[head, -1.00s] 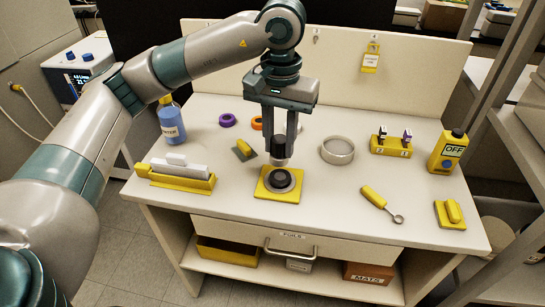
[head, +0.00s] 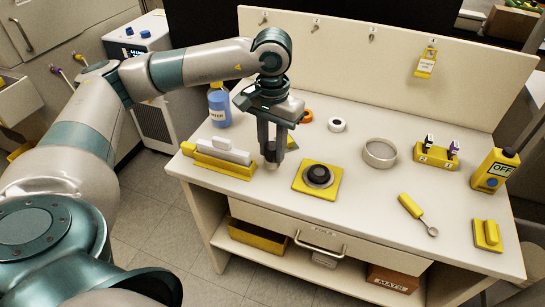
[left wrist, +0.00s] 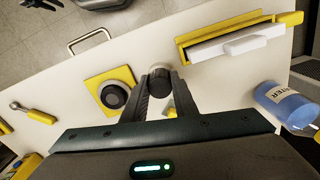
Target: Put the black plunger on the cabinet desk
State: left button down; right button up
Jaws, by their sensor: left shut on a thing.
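The black plunger (head: 271,150), with a paler lower end, is upright between the fingers of my left gripper (head: 272,157). The gripper is shut on it. It also shows in the left wrist view (left wrist: 159,80). It is over the front left of the cabinet desk (head: 375,205), between the yellow holder with white bars and the yellow square base; I cannot tell if its lower end touches the desk. The yellow base (head: 329,192) carries a black round socket (head: 318,175), with the plunger apart from it, to the left. My right gripper is not in view.
The yellow holder (head: 222,168) with white bars is left of the plunger. A blue water bottle (head: 219,107) stands behind. The desk's front middle is clear.

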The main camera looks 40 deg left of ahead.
aim_at(273, 160)
pick_arm(q)
jog(key=shift+f, duration=0.55)
notch_tip(273, 160, down, 2)
jog(key=shift+f+p, duration=0.1)
jog(key=shift+p, duration=0.3)
jog(key=shift+f, duration=0.35)
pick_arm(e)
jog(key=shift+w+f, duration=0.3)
pick_arm(q)
jog(key=shift+f, duration=0.1)
jog(key=c, duration=1.4)
grip_release()
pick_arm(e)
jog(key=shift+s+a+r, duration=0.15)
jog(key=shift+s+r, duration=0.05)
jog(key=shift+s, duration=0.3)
